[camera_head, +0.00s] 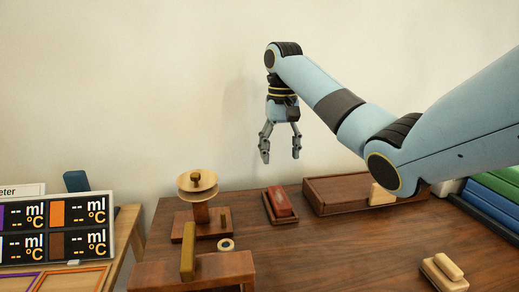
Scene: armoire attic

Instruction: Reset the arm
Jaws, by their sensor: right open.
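My right arm comes in from the right in the head view. Its light blue links reach up and over to the left, and the wrist bends down. My right gripper (280,154) points downward with its fingers apart and nothing between them. It hangs in front of the wall, above the back of the brown wooden table (320,248). My left gripper is not in the picture.
On the table are a wooden stand with a round top (197,182), a red block in a small tray (279,203), a long wooden box (335,193), a pale ring (226,245) and a wooden handled block (443,272). A display panel (55,228) stands left. Bare tabletop lies centre right.

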